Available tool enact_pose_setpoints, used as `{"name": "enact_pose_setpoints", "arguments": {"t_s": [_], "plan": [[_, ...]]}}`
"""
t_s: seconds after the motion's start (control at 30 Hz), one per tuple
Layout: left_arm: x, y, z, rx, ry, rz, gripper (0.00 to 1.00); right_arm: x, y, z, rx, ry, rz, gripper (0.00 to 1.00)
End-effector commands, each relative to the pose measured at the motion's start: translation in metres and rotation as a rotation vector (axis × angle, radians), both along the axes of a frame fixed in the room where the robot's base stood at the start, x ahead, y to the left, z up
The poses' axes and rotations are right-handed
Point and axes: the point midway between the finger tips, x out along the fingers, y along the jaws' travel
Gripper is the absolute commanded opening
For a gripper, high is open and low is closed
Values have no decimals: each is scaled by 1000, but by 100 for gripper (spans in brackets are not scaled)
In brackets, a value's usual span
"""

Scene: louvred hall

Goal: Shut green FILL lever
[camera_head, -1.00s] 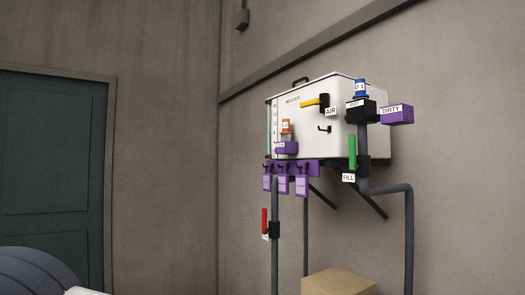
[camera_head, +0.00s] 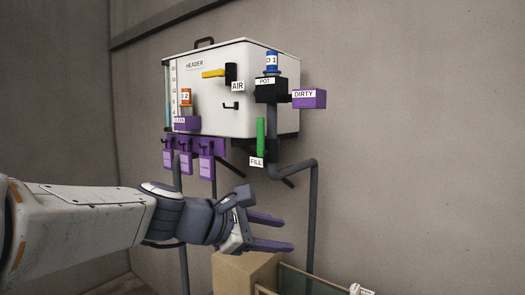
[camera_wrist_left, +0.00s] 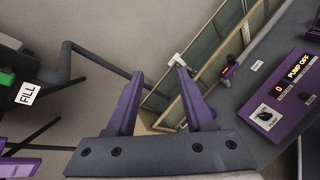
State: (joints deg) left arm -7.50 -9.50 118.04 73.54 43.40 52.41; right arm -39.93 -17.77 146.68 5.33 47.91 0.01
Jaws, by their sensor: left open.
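The green FILL lever (camera_head: 261,137) stands upright on the dark pipe at the lower front of the white header tank (camera_head: 222,85). Its white FILL label (camera_head: 257,161) hangs just below. My left gripper (camera_head: 291,232) is open and empty, below and a little right of the lever, and apart from it. In the left wrist view its two purple fingers (camera_wrist_left: 156,98) are spread with nothing between them. There the green lever's end (camera_wrist_left: 7,79) shows at the left edge beside the FILL label (camera_wrist_left: 27,93). My right gripper is in neither view.
The grey pipe (camera_head: 314,195) bends down right of the lever. A purple DIRTY tag (camera_head: 309,98) juts from the black pot (camera_head: 270,90). A yellow AIR lever (camera_head: 213,73) lies horizontal. A cardboard box (camera_head: 240,268) stands below. A PUMP OFF panel (camera_wrist_left: 285,98) is at the right.

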Motion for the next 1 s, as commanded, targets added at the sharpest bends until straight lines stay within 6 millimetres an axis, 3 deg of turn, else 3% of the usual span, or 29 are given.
{"name": "enact_pose_setpoints", "arguments": {"t_s": [0.03,0.1,0.2,0.33,0.43,0.57,1.0], "plan": [[22,15,42,-122,28,104,52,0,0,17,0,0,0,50],[44,33,82,-285,65,216,52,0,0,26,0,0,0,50],[67,58,128,-483,103,327,52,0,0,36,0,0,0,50],[83,81,165,-655,132,404,52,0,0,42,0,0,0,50],[88,90,178,-720,142,430,52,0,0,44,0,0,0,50],[94,89,181,-744,149,435,52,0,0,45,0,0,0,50],[140,53,181,-737,149,431,52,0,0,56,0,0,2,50]]}}
